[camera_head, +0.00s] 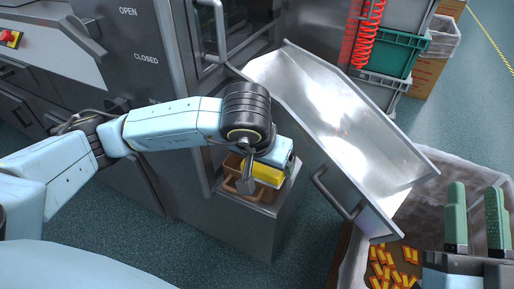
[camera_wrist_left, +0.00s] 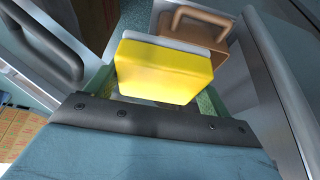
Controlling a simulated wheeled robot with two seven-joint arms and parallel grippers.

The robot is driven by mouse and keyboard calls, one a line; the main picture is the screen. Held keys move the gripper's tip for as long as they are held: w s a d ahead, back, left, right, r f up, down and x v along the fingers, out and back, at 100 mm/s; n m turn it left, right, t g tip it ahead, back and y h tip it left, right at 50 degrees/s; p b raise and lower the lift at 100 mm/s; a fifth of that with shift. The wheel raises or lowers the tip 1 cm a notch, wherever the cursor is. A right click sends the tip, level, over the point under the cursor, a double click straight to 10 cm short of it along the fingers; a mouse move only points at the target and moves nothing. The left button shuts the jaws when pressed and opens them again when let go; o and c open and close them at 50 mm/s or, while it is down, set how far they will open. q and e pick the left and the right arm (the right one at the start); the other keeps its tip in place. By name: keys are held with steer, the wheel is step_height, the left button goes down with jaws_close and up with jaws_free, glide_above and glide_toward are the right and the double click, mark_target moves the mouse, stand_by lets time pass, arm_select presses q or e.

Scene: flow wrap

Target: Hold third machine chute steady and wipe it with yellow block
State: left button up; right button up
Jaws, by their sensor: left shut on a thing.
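The metal chute (camera_head: 335,115) slopes from the machine down to the right, with a bar handle (camera_head: 338,194) on its near side wall. The yellow block (camera_head: 261,173) has a pale grey layer along one side, clear in the left wrist view (camera_wrist_left: 165,72). My left gripper (camera_head: 270,160) is shut on the block, with green fingers at its two sides. The block is at the brown caddy (camera_head: 236,184); I cannot tell if it is clear of it. My right gripper (camera_head: 477,220) is open and empty, right of the chute's lower end, not touching it.
The caddy stands on a grey metal pedestal (camera_head: 240,225) beside the machine. Below the chute's end is a lined box (camera_head: 440,168) with several orange-red packets (camera_head: 385,262). Green and grey crates (camera_head: 398,52) and a red coiled hose (camera_head: 368,35) are behind the chute.

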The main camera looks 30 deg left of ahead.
arm_select(q)
steer(key=s+d+r, duration=0.1)
steer(key=s+d, duration=0.7)
steer(key=d, duration=0.3)
steer(key=w+d+r+n+t+y, duration=0.1)
steer(key=w+d+r+n+y, duration=0.1)
steer(key=w+r+n, duration=0.35)
steer(key=w+d+r+n+t+y, duration=0.1)
steer(key=w+d+r+n, duration=0.15)
steer(key=w, duration=0.55)
steer(key=w+a+r+n+g+y, duration=0.2)
steer(key=w+a+r+n+y, duration=0.3)
steer(key=w, duration=0.6)
steer(key=shift+w+a+f+n+g+y, duration=0.15)
steer(key=shift+a+f+n+g, duration=0.4)
steer(key=shift+a+f+n, duration=0.65)
steer(key=shift+w+a+f+n+g+y, duration=0.15)
steer(key=shift+a+f+n+g, duration=0.4)
steer(key=shift+a+f, duration=1.15)
steer(key=shift+w+a+f+n+g, duration=0.25)
steer(key=shift+a+f+n+g, duration=0.45)
steer(key=shift+f, duration=1.35)
steer(key=shift+a+n, duration=0.15)
steer(key=shift+n, duration=0.1)
